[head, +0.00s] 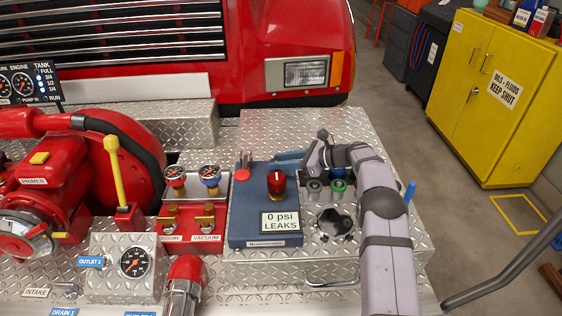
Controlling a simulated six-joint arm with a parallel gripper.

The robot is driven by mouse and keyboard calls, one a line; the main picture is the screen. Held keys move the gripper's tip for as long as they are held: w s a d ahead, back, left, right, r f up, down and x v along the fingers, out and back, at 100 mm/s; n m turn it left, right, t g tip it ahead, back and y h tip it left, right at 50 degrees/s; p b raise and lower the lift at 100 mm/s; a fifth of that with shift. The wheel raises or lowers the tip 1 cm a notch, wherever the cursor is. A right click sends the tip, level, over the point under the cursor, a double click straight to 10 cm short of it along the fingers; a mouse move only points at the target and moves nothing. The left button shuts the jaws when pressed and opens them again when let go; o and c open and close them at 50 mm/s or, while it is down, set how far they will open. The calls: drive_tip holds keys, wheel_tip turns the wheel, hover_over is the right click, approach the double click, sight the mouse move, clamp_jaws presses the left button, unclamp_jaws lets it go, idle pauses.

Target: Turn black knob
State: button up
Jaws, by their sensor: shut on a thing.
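A large black lobed knob (334,224) sits on the diamond-plate top, right of the blue box, uncovered and apart from my gripper. Behind it are small round knobs: a dark grey one (315,188), a green one (338,186) and a partly covered blue one (338,172). My arm comes up from the lower right and bends left over them. My gripper (309,167) points down just behind the dark grey knob, near the blue box's right edge. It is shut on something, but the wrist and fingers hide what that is.
The blue box (239,222) carries a red knob (277,183) and a "0 psi LEAKS" display (280,222). Two gauges and a yellow lever (115,172) stand to the left. A blue upright peg (410,192) is right of my arm. A yellow cabinet (490,95) stands at the right.

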drive_tip(key=shift+a+r+m+t+h+b, duration=0.1)
drive_tip(key=shift+r+m+t+h+b, duration=0.15)
drive_tip(key=shift+m+t, duration=0.5)
drive_tip(key=shift+t, duration=0.25)
drive_tip(key=m+t+b, duration=0.1)
drive_tip(key=m+h+b, duration=0.1)
drive_tip(key=b, duration=0.1)
drive_tip(key=shift+s+a+f+t+h, duration=0.15)
drive_tip(key=shift+f+t+h, duration=0.1)
drive_tip(key=shift+t, duration=0.15)
drive_tip(key=shift+r+m+t+h+b, duration=0.15)
drive_tip(key=shift+m+t+h+b, duration=0.15)
drive_tip(key=shift+m+h+b, duration=0.25)
drive_tip(key=o, duration=1)
drive_tip(key=shift+s, duration=0.1)
drive_tip(key=shift+o, duration=0.2)
